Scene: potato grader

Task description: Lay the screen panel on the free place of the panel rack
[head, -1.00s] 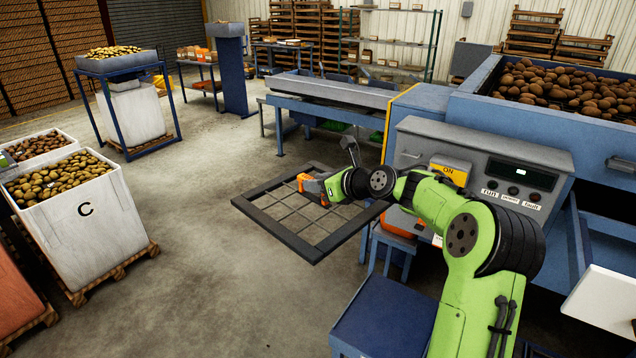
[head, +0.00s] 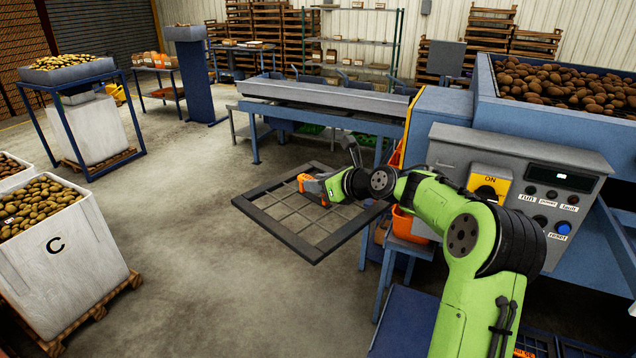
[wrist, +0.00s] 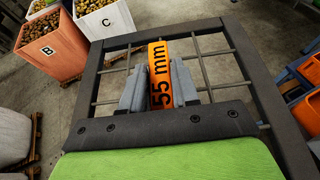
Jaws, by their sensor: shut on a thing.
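The screen panel (head: 262,223) is a dark square frame with a wire grid, held out level above the floor at the end of my arm in the head view. My gripper (wrist: 160,85) is shut on the panel's orange part marked "55 mm" (wrist: 159,65), with grey fingers on both sides of it. In the wrist view the panel's frame (wrist: 262,85) spreads around and beyond the fingers. The orange part also shows in the head view (head: 308,184). I cannot make out the panel rack for certain in either view.
The blue machine with a control box (head: 520,180) stands to the right. A blue conveyor table (head: 320,100) is behind the panel. A white crate marked C (head: 70,250) with potatoes stands at left. Orange bins (wrist: 300,80) are right of the panel. Open floor lies left.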

